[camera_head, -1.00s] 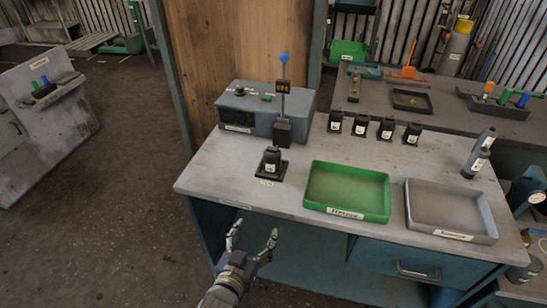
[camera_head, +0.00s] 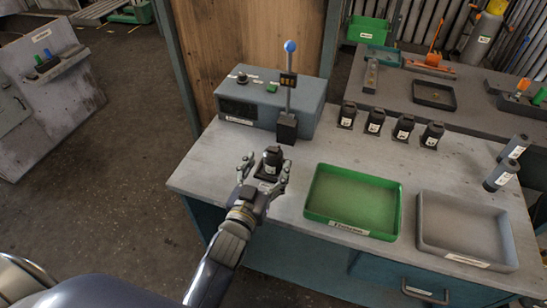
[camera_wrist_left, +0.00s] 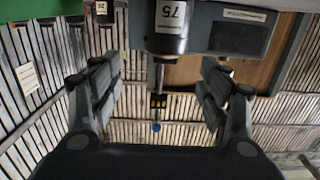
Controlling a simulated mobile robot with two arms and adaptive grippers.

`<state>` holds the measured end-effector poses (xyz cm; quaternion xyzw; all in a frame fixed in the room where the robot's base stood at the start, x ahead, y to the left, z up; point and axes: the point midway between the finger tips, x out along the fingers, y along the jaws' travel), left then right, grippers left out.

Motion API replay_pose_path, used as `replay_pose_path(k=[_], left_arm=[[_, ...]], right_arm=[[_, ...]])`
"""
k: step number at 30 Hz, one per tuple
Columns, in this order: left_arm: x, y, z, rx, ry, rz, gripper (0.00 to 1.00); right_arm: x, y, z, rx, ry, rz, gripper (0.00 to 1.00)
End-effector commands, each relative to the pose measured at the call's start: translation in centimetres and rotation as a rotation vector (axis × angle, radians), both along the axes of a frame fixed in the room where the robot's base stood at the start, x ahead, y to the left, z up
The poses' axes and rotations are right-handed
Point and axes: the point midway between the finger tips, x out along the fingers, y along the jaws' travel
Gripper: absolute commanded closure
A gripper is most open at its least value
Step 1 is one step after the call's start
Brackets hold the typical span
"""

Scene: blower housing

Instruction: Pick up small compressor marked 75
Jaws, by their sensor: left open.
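The small compressor (camera_head: 272,160) is a black cylinder standing upright on a dark base at the front left of the workbench. In the left wrist view the compressor (camera_wrist_left: 170,28) shows a white label reading 75, between the finger lines at the top of the picture. My left gripper (camera_head: 264,172) is open, with its fingers on either side of the compressor in the head view. Part of the compressor's base is hidden by the gripper. I cannot tell whether the fingers touch it. My right gripper is not in view.
A grey box (camera_head: 272,103) with a blue-topped post (camera_head: 288,90) stands behind the compressor. Several similar black units (camera_head: 403,127) stand in a row at the back. A green tray (camera_head: 353,200) and a grey tray (camera_head: 466,229) lie to the right.

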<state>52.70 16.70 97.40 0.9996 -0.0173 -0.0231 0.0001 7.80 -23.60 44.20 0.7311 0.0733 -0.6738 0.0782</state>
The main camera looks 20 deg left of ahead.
Motion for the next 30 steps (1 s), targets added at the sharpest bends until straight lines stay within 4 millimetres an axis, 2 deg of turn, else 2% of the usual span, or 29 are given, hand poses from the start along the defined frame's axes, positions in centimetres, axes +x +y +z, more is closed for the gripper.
replay_pose_path(k=[2,5,8,13,18,28,29,30], left_arm=[[0.9,0.0,0.1,0.001,-0.001,0.0,0.31],[1.4,0.0,0.0,0.002,0.0,0.0,0.31],[2.0,0.1,0.1,0.002,0.0,0.001,0.31],[4.2,0.5,0.3,0.003,0.001,0.001,0.31],[6.1,0.5,0.0,0.001,0.0,0.0,0.31],[6.6,0.5,-0.1,0.001,0.001,0.0,0.31],[6.6,0.5,-0.1,0.001,0.001,0.0,0.35],[6.6,0.5,-0.1,0.001,0.001,0.0,0.44]], right_arm=[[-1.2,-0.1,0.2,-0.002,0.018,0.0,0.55],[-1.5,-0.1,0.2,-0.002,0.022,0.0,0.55],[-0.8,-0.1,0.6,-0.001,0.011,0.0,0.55],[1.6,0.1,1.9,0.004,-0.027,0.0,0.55],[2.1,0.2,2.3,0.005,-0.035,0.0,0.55],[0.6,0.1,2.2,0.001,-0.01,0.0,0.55],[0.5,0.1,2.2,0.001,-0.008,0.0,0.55],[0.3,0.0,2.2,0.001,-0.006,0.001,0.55]])
